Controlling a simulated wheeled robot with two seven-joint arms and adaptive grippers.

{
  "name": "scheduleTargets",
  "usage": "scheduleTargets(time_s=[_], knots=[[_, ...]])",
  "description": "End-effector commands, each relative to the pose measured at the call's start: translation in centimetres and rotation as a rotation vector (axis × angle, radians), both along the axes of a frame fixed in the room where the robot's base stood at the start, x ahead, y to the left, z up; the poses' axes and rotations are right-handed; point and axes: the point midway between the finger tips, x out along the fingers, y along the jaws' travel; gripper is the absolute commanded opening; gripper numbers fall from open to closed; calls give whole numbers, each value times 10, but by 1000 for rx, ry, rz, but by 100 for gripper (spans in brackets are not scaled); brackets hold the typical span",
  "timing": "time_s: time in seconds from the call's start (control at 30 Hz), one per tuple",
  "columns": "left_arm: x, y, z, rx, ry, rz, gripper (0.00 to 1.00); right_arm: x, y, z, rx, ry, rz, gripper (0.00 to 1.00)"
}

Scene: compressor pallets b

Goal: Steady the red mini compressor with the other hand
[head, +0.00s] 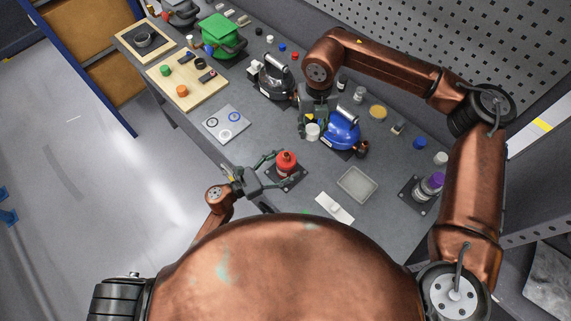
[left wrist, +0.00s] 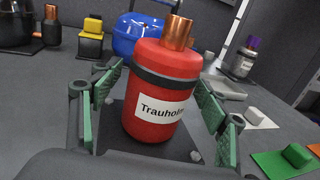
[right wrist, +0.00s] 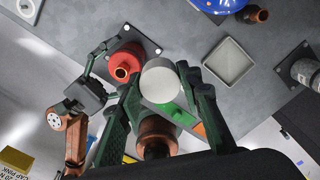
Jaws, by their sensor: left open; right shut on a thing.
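The red mini compressor (head: 286,160), a red cylinder with a black band, a copper neck and a "Trauholm" label, stands upright on a dark square plate (head: 298,174). My left gripper (head: 285,169) is open, with one finger on each side of it. In the left wrist view the red mini compressor (left wrist: 160,95) sits between the green finger pads, and a gap shows on both sides. My right gripper (head: 313,122) is shut on a white cylinder (right wrist: 163,82) and holds it behind and to the right of the red compressor in the head view.
A blue compressor (head: 343,131) stands right of my right gripper. A grey tray (head: 357,184), a white card (head: 334,208) and a purple-topped cylinder (head: 431,187) lie to the right. A white sheet with rings (head: 226,123) lies left. Bench is bare between them.

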Motion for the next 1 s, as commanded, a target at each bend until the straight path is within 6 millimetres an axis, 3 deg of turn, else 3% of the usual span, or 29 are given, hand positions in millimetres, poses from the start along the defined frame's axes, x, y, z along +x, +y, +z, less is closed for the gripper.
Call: scheduleTargets(time_s=[0.27, 0.7, 1.0], knots=[[-9, 16, -1, 2, 1, 1, 68, 0, 0, 0, 0, 0, 0, 4], [-52, 89, 0, 1, 2, 1, 68, 0, 0, 0, 0, 0, 0, 4], [-60, 104, 0, 1, -1, 0, 68, 0, 0, 0, 0, 0, 0, 4]])
